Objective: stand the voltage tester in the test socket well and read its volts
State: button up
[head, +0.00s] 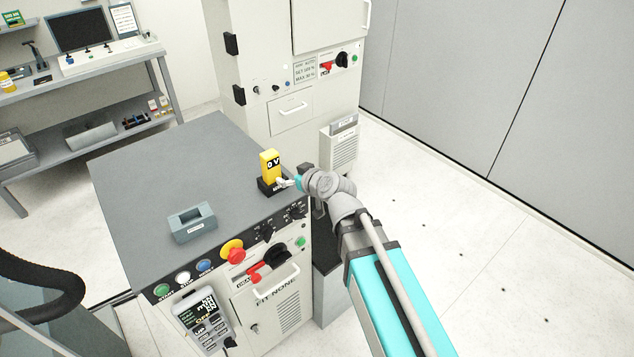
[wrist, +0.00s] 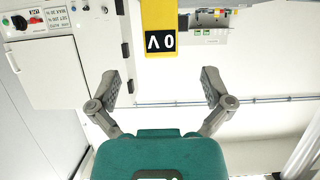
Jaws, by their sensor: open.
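The voltage tester (head: 270,163) is a yellow upright block with a black display reading "0 V". It stands in a small black socket well (head: 268,187) near the right side of the grey cabinet top. In the wrist view the tester (wrist: 160,14) hangs upside down at the top middle, its display showing "0 V" inverted. My gripper (wrist: 170,85) is open, with its two fingers spread apart and nothing between the tips. In the head view my gripper (head: 284,183) is right beside the tester's lower part; whether it touches cannot be told.
A grey-blue holder with a slot (head: 192,222) sits on the cabinet top (head: 180,165). A red emergency button (head: 232,250), switches and a keypad unit (head: 203,320) are on the cabinet's front. A tall cream cabinet (head: 270,60) stands behind. A shelf bench (head: 90,85) is at left.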

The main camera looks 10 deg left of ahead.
jog(key=s+d+f+m+g+h, duration=0.3)
jog(key=d+f, duration=0.1)
jog(key=d, duration=0.8)
jog(key=s+d+f+m+g+h, duration=0.3)
jog(key=d+h, duration=0.1)
jog(key=d, duration=0.8)
jog(key=s+d+f+m+g+h, duration=0.2)
jog(key=s+d+f+m+h, duration=0.1)
jog(key=d, duration=0.9)
jog(key=shift+s+f+m+g, duration=0.4)
jog(key=shift+f+m, duration=0.1)
jog(key=shift+f, duration=0.3)
jog(key=shift+w+f, duration=0.1)
jog(key=shift+f, duration=0.05)
